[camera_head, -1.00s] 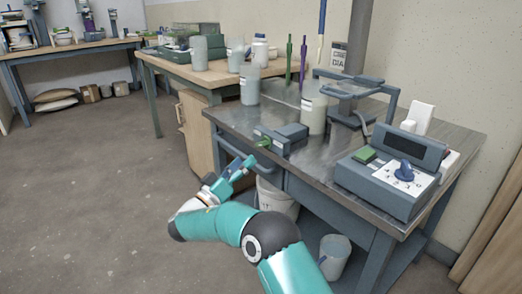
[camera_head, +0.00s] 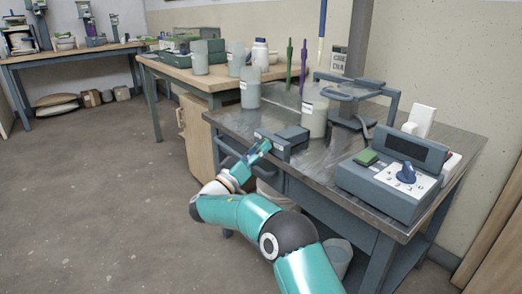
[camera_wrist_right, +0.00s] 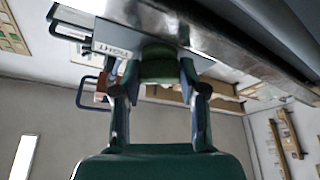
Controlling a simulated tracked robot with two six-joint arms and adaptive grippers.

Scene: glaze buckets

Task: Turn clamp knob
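The clamp (camera_head: 288,138) is a grey block at the front edge of the metal-topped bench. Its green knob shows in the right wrist view (camera_wrist_right: 160,66), below a label reading TIGHT that appears upside down. My right gripper (camera_head: 264,148) has reached the clamp's front and covers most of the knob in the head view. In the right wrist view its two fingers (camera_wrist_right: 160,80) stand on either side of the knob. I cannot tell whether they press on it. My left gripper is out of view.
A grey control box (camera_head: 388,180) with a blue dial stands on the right of the bench (camera_head: 330,160). A pale cylinder (camera_head: 314,118) stands just behind the clamp. A rail runs below the bench's front edge. The floor to the left is clear.

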